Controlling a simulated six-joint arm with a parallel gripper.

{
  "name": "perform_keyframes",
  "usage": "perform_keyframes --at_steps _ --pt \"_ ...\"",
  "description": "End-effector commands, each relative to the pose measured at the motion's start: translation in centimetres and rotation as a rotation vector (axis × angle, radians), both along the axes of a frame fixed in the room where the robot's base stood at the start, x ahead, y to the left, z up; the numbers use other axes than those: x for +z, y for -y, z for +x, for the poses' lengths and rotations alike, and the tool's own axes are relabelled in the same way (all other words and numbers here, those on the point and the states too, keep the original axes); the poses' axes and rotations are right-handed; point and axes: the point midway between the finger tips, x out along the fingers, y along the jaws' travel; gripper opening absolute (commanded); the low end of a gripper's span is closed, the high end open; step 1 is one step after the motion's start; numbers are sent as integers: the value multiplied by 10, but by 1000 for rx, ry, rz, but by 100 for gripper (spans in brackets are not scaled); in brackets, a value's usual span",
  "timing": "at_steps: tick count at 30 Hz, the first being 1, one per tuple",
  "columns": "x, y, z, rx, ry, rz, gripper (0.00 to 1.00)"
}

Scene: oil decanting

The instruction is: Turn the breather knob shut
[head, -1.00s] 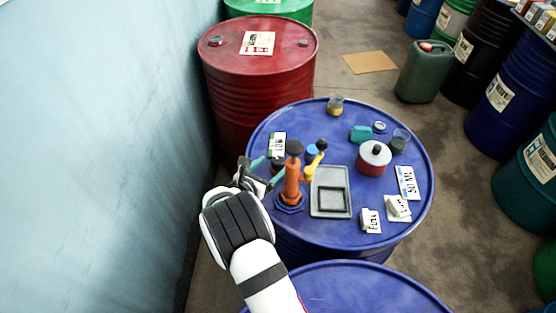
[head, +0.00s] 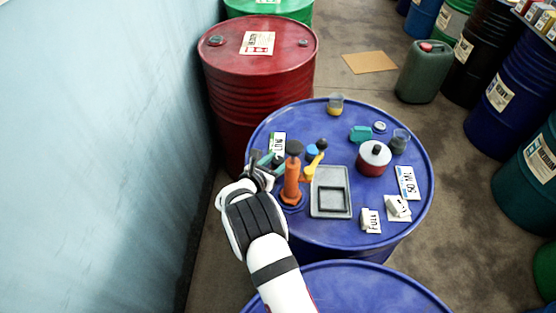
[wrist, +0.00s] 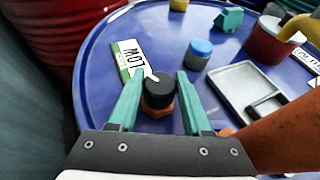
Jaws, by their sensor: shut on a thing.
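The breather knob (wrist: 158,88) is a round black cap with a white pointer, on an orange base at the near left of the blue drum top (wrist: 100,58). Its pointer aims up and left in the wrist view, toward the LOW card (wrist: 130,58). My gripper (wrist: 160,76) has its teal fingers on either side of the knob and is shut on it. In the head view my gripper (head: 268,160) is left of the orange pump (head: 291,182), and the knob there is mostly hidden by the fingers.
The orange pump with its yellow spout (head: 312,168) stands close right of my gripper. A grey tray (head: 344,207), a blue-capped jar (wrist: 199,50) and a red pot (head: 373,165) lie beyond. A red drum (head: 258,85) and the wall (head: 100,150) are at left.

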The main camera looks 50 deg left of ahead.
Motion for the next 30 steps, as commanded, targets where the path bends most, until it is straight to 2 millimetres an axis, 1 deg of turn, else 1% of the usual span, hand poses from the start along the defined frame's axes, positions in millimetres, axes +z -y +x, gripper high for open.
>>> perform_keyframes --at_steps 4,10,18,19,21,24,30 --pt "0 0 0 8 1 -1 0" --pt "1 1 1 119 2 -1 0" --pt "1 0 0 131 0 2 0" --pt "1 0 0 131 1 1 51" --pt "1 0 0 131 1 1 63" --pt "0 0 0 131 1 1 79" --pt "0 0 0 131 0 0 79"
